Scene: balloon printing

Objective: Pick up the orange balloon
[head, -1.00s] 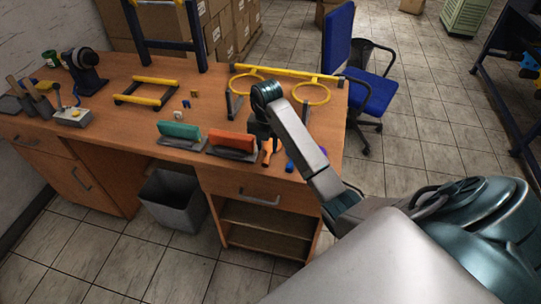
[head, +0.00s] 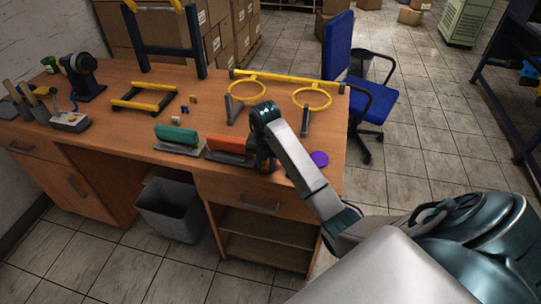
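My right arm reaches in from the lower right over the desk's front edge. Its gripper (head: 262,157) is a dark shape low over the desk, just right of the orange block. Its fingers are too small and shaded to tell whether they are open or shut. The orange balloon cannot be made out now; the gripper and arm cover the place where it lay. A flat purple piece (head: 319,158), perhaps another balloon, lies right of the arm. My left gripper is not in view.
An orange block (head: 229,143) and a teal block (head: 177,134) on grey bases stand along the desk's (head: 150,120) front. A yellow-ringed frame (head: 290,78) stands behind the arm. A grey bin (head: 170,207) is below; a blue chair (head: 365,95) stands to the right.

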